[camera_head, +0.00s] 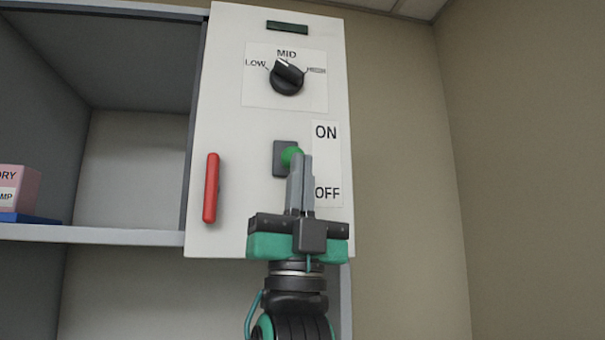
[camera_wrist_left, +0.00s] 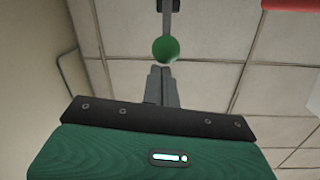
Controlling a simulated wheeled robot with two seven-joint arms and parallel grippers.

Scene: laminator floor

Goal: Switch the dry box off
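The dry box's white panel (camera_head: 230,110) fills the middle of the head view. Its switch has a dark plate (camera_head: 279,158) and a lever with a green ball (camera_head: 291,155), beside the ON label (camera_head: 326,132) and above the level of the OFF label (camera_head: 327,193). My left gripper (camera_head: 301,157) has its fingers together, with the tips right at the ball. In the left wrist view, the green ball (camera_wrist_left: 166,49) is just beyond the fingertips (camera_wrist_left: 161,70); I cannot tell whether they touch. The fingers hide part of the area below the ball. My right gripper is out of view.
A black dial (camera_head: 287,78) with LOW and MID marks sits above the switch. A red handle (camera_head: 211,188) stands out left of it. An open shelf (camera_head: 90,235) holds a pink box (camera_head: 22,186) at far left. The wall right of the panel is bare.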

